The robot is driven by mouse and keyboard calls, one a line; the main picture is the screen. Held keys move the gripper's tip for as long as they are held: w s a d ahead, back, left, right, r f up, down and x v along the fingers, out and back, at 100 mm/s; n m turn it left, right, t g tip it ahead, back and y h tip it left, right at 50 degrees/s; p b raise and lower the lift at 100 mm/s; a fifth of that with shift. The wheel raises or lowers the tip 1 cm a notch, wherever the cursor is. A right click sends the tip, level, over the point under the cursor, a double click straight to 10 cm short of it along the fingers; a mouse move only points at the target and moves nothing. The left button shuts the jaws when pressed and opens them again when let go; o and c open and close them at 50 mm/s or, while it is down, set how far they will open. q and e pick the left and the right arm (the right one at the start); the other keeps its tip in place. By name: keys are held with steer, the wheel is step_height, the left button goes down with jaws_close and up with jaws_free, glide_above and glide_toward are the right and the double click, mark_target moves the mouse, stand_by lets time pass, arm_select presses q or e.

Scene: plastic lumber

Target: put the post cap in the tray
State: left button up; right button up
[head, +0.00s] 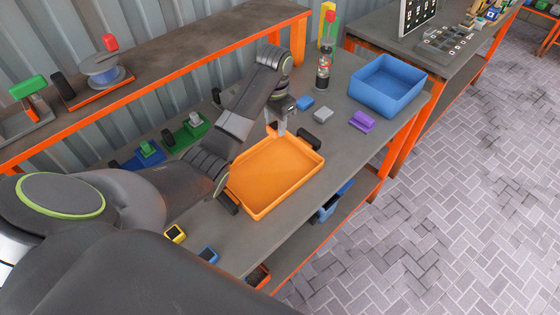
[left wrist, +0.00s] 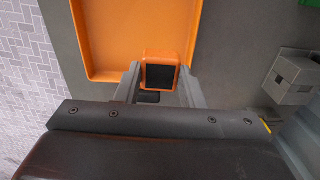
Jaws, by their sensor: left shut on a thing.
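The orange tray (head: 262,208) lies on the workbench, with a dark handle at each end. My left gripper (head: 281,126) points down at the tray's far end. It is shut on a small orange post cap with a dark square face. The cap shows between the two fingers in the left wrist view (left wrist: 160,73), where it overlaps the orange tray's edge (left wrist: 85,45). In the head view the fingers mostly hide the cap. I cannot tell how high it is above the rim. My right gripper is not in view.
A blue bin (head: 402,102), a purple block (head: 362,121), a grey block (head: 322,114) and a spray can (head: 323,68) stand beyond the tray. A yellow cap (head: 174,233) and a blue cap (head: 208,254) lie at the near end. Green and blue tools line the back.

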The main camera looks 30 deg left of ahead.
arm_select(q)
steer(key=shift+w, duration=0.25)
steer(key=shift+f, duration=0.45)
steer(key=p, duration=0.1)
glide_above(276, 154)
step_height(276, 154, down, 8)
steer(key=shift+d+f, duration=0.1)
steer(key=shift+f, duration=0.35)
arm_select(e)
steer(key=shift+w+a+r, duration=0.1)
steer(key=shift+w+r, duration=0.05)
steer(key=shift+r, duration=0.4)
arm_select(q)
steer(key=o, duration=1)
steer(key=shift+f, duration=0.15)
steer(key=shift+o, duration=0.2)
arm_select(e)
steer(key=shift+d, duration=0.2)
